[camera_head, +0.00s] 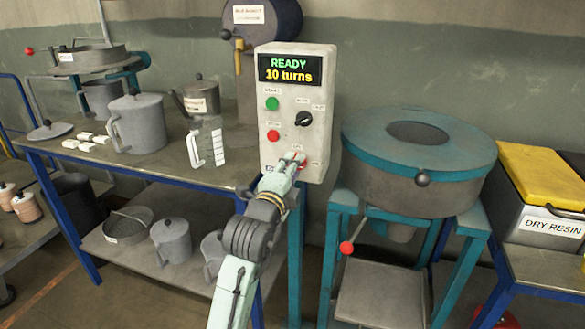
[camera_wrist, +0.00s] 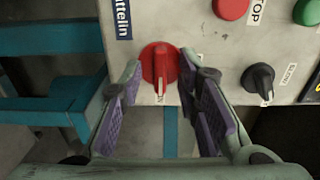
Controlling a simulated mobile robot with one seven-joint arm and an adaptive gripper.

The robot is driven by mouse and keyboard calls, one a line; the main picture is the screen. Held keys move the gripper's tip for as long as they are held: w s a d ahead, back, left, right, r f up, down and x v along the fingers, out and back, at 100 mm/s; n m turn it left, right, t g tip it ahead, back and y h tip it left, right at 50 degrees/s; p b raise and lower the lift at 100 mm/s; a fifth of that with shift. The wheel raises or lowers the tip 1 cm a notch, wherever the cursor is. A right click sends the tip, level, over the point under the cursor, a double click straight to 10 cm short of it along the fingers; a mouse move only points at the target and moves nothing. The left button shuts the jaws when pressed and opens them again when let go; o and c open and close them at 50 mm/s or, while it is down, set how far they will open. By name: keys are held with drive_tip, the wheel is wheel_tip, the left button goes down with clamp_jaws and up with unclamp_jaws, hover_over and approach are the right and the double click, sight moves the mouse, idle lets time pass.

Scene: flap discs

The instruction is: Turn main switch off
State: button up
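The main switch, a red rotary knob (camera_wrist: 159,66), is on the lower part of the grey control box (camera_head: 318,100). My gripper (camera_wrist: 161,66) is open, with one purple-padded finger on each side of the knob. The right finger is very close to the knob; I cannot tell whether it touches. The knob's raised grip lies along the vertical of the wrist view. In the head view my gripper (camera_head: 293,161) is at the lower front of the box and mostly covers the switch. The box's display (camera_head: 289,69) is lit and reads "READY 10 turns".
The box also has a green button (camera_head: 271,103), a red stop button (camera_head: 273,135) and a black selector knob (camera_head: 303,119). A round teal-topped machine (camera_head: 365,145) stands to the right. A bench (camera_head: 150,172) with pots and a jug (camera_head: 207,141) is to the left.

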clamp_jaws()
drive_tip(key=shift+n, duration=0.4)
idle(0.4)
drive_tip(key=n+p, duration=0.3)
drive_tip(key=n, duration=1.4)
idle(0.4)
